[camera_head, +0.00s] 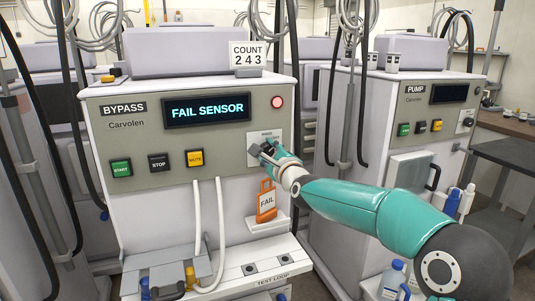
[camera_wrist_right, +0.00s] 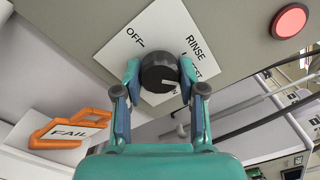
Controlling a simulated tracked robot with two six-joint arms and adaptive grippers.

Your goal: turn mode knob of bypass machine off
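The bypass machine (camera_head: 130,190) stands in front of me, its display (camera_head: 207,110) reading FAIL SENSOR. The mode knob is a round black dial (camera_wrist_right: 158,70) on a white label plate (camera_wrist_right: 178,25) in the right wrist view. The plate reads OFF at upper left and RINSE at upper right; a further word at right is partly covered. The knob's white mark points toward the lower right, away from OFF. My right gripper (camera_wrist_right: 159,78) has a finger against each side of the knob; in the head view the gripper (camera_head: 268,150) mostly hides it. My left gripper is not in view.
A red round lamp (camera_head: 278,102) sits above the knob. An orange FAIL tag (camera_head: 266,200) hangs below it. START, STOP and MUTE buttons (camera_head: 195,158) are left on the panel. White hoses (camera_head: 221,230) run down the front. The pump machine (camera_head: 400,95) stands at right.

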